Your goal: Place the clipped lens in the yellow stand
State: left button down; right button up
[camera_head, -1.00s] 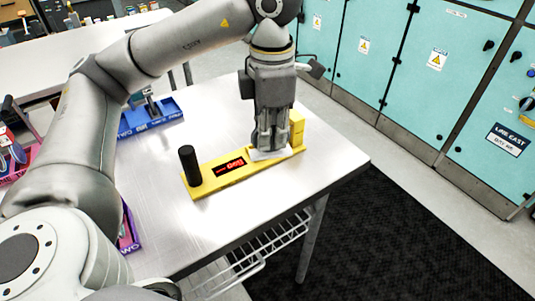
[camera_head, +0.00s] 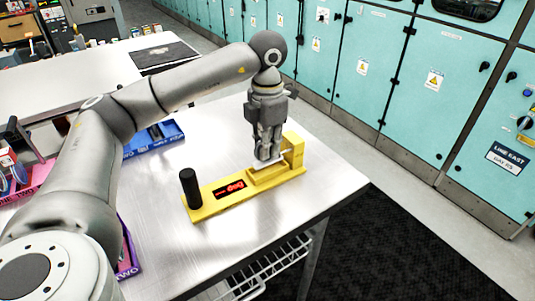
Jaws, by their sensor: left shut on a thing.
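The yellow stand (camera_head: 205,211) is a long base on the metal table, with a black upright cylinder (camera_head: 189,188) at its left end, a dark panel with red marks, and a raised block at its right end. My left gripper (camera_head: 266,157) points down over the right part of the stand, shut on a small pale piece, apparently the clipped lens (camera_head: 274,161). The fingers hide much of it. The piece is just above the low yellow step beside the block; whether it touches the stand cannot be told. My right gripper is out of view.
A blue tray (camera_head: 160,139) lies behind my left arm, a purple tray (camera_head: 129,262) at the front left and a pink tray (camera_head: 38,172) at the far left. The table (camera_head: 320,180) is clear right of the stand. Teal cabinets (camera_head: 360,70) line the back.

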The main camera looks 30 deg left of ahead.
pick_arm(q)
jog(key=shift+w+a+f, duration=0.25)
jog(key=shift+w+f, duration=0.15)
jog(key=shift+f, duration=0.15)
jog(key=f, duration=0.1)
jog(key=f+p, duration=0.1)
jog(key=f, duration=0.1)
jog(key=shift+w+a, duration=0.2)
jog(key=shift+w, duration=0.05)
jog(key=shift+f, duration=0.4)
jog(key=shift+f, duration=0.2)
jog(key=c, duration=1.5)
grip_release()
